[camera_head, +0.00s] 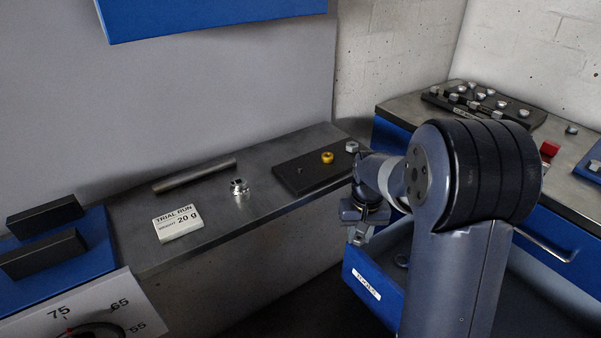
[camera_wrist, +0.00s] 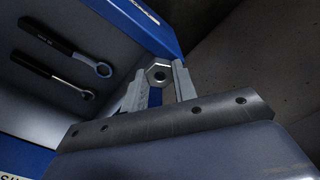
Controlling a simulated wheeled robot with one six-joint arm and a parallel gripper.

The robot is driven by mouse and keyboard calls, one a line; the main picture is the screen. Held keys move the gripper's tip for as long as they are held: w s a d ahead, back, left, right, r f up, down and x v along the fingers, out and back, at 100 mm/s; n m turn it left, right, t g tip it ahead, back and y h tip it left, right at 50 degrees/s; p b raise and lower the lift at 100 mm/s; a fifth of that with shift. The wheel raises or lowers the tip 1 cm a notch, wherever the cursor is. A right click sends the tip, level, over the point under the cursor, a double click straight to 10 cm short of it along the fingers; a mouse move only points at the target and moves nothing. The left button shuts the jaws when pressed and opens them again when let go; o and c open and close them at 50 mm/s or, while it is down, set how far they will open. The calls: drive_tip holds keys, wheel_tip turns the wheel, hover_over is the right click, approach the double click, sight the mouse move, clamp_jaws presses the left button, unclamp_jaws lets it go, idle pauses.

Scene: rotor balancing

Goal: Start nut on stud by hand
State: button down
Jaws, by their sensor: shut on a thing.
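My gripper (camera_head: 357,236) is in the head view at the right end of the steel bench, pointing down over the open blue drawer. In the wrist view its two fingers (camera_wrist: 159,82) are shut on a silver hex nut (camera_wrist: 158,74), whose round hole faces the camera. The nut is too small to make out in the head view. I cannot pick out a stud for certain in either view.
The drawer (camera_head: 372,286) holds two dark-handled wrenches (camera_wrist: 45,66). A right-hand bench (camera_head: 400,105) carries several metal parts.

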drive_tip(key=shift+s+a+f, duration=0.1)
drive_tip(key=shift+s+f, duration=0.2)
drive_tip(key=shift+f, duration=0.4)
drive_tip(key=shift+w+r+p, duration=0.25)
drive_tip(key=shift+r+p, duration=0.65)
drive_tip(key=shift+p, duration=0.1)
